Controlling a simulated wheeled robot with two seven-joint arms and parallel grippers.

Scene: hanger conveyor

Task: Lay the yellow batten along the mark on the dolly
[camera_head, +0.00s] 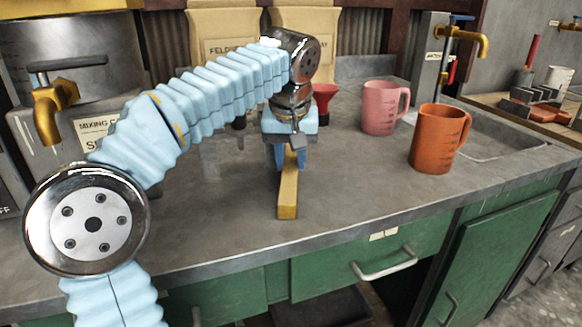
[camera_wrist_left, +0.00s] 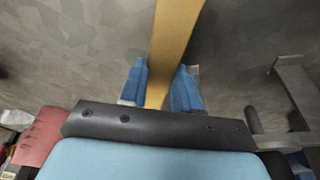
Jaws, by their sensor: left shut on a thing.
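My left gripper (camera_head: 286,158) points down over the grey counter and is shut on the yellow batten (camera_head: 288,196). The batten's near end points toward the counter's front edge; its far part is hidden behind the gripper. In the left wrist view the batten (camera_wrist_left: 174,40) runs between the two blue fingers (camera_wrist_left: 160,86) and out of the top of the picture. I cannot tell whether the batten touches the counter. No dolly or mark can be made out. My right gripper is in neither view.
An orange jug (camera_head: 436,140) and a pink jug (camera_head: 380,108) stand to the right of the gripper. A red funnel (camera_head: 322,96) is just behind it. Metal tanks with brass taps (camera_head: 50,108) stand at the left. The counter (camera_head: 345,180) is clear in front of the jugs.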

